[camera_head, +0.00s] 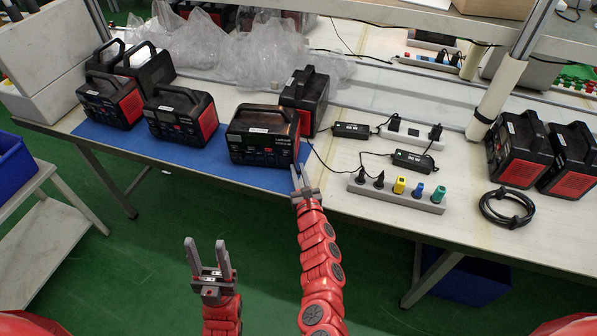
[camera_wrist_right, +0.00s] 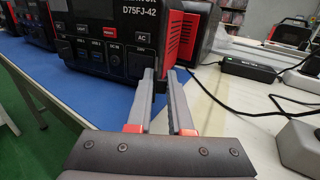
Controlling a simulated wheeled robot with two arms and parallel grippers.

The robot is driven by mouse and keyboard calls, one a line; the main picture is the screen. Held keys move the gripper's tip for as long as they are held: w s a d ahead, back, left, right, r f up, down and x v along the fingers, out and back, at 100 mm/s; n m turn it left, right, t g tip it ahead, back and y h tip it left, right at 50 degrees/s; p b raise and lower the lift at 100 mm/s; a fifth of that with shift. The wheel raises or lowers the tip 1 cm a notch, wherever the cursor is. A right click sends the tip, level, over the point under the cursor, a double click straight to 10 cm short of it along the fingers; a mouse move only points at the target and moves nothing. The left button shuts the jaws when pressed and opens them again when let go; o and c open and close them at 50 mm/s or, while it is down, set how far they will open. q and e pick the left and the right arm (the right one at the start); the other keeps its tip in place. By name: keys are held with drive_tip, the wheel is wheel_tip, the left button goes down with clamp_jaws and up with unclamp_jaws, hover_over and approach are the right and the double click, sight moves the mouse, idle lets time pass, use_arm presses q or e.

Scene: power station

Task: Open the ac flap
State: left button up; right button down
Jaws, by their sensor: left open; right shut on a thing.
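The black power station (camera_head: 262,135) with red sides stands on the blue mat (camera_head: 210,150) near the table's front edge. The right wrist view shows its front panel (camera_wrist_right: 100,35), marked D75FJ-42, with several ports. A label reading AC sits above the rightmost panel area, the ac flap (camera_wrist_right: 141,55). My right gripper (camera_head: 299,173) is at the station's lower right front corner. My left gripper (camera_head: 208,246) is open and empty over the green floor, in front of the table.
Other power stations stand on the left (camera_head: 180,115) and right (camera_head: 518,150) of the table, and one right behind (camera_head: 304,100). A power strip (camera_head: 397,191) with colored plugs, adapters (camera_head: 412,161) and a coiled black cable (camera_head: 507,208) lie to the right. Clear plastic bags lie behind.

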drive_tip(key=shift+d, duration=0.1)
drive_tip(key=y+p, duration=0.1)
drive_tip(key=r+n+p, duration=0.1)
drive_tip(key=p, duration=0.1)
drive_tip(key=shift+w+d+g+y, duration=0.25)
drive_tip(key=shift+d+g+y, duration=0.05)
drive_tip(key=shift+d+y, duration=0.1)
drive_tip(key=shift+w+d+f+n+g+y+p, duration=0.15)
drive_tip(key=shift+n+g+y+p, duration=0.15)
drive_tip(key=shift+n+y+p, duration=0.4)
drive_tip(key=shift+w+d+f+n+g+y, duration=0.1)
drive_tip(key=shift+d+f+n+g+y, duration=0.1)
drive_tip(key=shift+n+g+y, duration=0.3)
drive_tip(key=shift+w+f+n+g+y+b, duration=0.15)
drive_tip(key=shift+n+g+y+b, duration=0.55)
drive_tip(key=shift+y, duration=0.7)
drive_tip(key=c, duration=0.9)
unclamp_jaws()
drive_tip(key=shift+p, duration=0.3)
